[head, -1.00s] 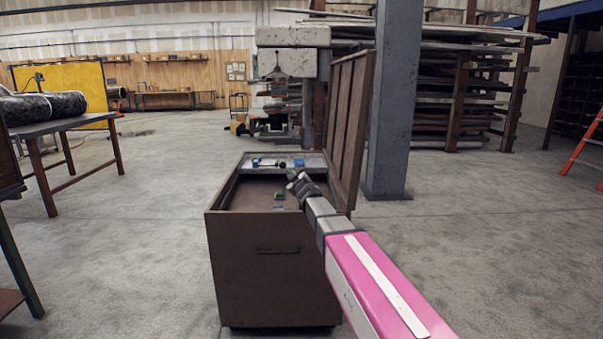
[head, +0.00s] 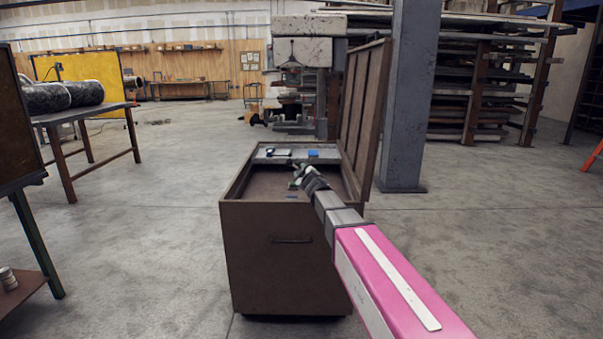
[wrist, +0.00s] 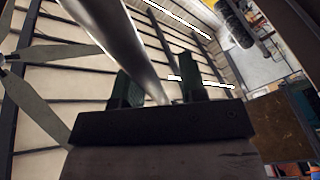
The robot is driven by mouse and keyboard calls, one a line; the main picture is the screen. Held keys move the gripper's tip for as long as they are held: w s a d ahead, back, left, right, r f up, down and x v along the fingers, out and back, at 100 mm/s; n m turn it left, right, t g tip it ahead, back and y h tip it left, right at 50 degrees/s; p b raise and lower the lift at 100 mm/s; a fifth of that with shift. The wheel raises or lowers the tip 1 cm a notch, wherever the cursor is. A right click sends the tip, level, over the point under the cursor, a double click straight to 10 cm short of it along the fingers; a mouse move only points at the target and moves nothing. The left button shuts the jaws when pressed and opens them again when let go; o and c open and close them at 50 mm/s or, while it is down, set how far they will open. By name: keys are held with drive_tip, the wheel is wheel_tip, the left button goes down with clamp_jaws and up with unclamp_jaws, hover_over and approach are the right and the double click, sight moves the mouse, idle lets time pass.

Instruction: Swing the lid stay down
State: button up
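The brown chest (head: 277,262) stands ahead with its top open. Its lid (head: 368,105) stands upright on the right side. My gripper (head: 299,175) is over the chest opening, toward the back, with the lid to its right. In the wrist view my gripper (wrist: 157,68) has its two dark fingers apart. A shiny round metal rod (wrist: 125,42), probably the lid stay, runs from the top edge down between the fingers, nearer the left one. I cannot tell whether it touches them. The stay cannot be made out in the head view.
A tray (head: 270,160) with small blue and grey items lies along the chest's back. A grey pillar (head: 405,110) stands behind the lid at right. A table with dark rolls (head: 75,120) is at left. Open concrete floor surrounds the chest.

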drive_tip(key=shift+s, duration=0.1)
drive_tip(key=v, duration=1)
drive_tip(key=shift+s, duration=0.35)
drive_tip(key=shift+d+f, duration=0.1)
drive_tip(key=shift+d, duration=0.05)
